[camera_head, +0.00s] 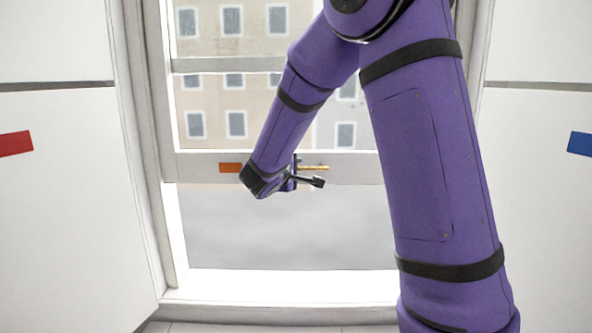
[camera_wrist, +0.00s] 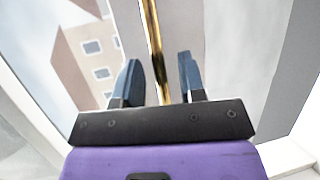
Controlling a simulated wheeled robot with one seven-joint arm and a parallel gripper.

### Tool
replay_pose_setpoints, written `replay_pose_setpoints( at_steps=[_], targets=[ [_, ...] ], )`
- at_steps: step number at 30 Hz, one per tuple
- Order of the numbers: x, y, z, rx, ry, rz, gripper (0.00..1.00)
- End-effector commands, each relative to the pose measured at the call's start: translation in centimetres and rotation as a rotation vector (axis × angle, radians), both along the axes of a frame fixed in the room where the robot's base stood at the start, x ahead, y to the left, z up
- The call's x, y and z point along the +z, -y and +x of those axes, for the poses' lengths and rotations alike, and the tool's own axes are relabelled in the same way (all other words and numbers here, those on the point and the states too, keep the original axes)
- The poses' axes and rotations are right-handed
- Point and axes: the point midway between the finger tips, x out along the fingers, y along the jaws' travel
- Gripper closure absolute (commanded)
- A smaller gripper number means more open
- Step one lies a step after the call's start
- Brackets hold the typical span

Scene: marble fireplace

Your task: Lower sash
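The window sash (camera_head: 350,168) is raised, with an open gap under its bottom rail down to the white sill (camera_head: 280,283). A brass bar handle (camera_head: 317,167) sits on the bottom rail; it also shows in the wrist view (camera_wrist: 152,35). My gripper (camera_head: 312,177) is at this handle, in front of the rail. In the wrist view my gripper (camera_wrist: 159,75) has its two blue-grey fingers apart, with the bar running between them and room visible on both sides. My arm hides part of the sash's right side.
An orange tag (camera_head: 230,168) is on the rail left of my gripper. White panels flank the window, with a red tag (camera_head: 14,143) on the left and a blue tag (camera_head: 580,143) on the right. Buildings stand outside.

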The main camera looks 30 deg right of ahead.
Motion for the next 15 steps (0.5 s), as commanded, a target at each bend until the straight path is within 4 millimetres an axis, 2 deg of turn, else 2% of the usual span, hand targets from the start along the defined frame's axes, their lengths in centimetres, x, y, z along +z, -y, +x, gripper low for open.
replay_pose_setpoints(
  at_steps=[6, 14, 15],
  targets=[
    [-0.3, 1.11, 0.68, -0.001, -0.001, 0.0, 0.63],
    [-0.29, 1.16, 0.73, 0.0, -0.001, 0.0, 0.63],
    [-0.29, 1.16, 0.73, 0.0, -0.001, 0.0, 0.7]
  ],
)
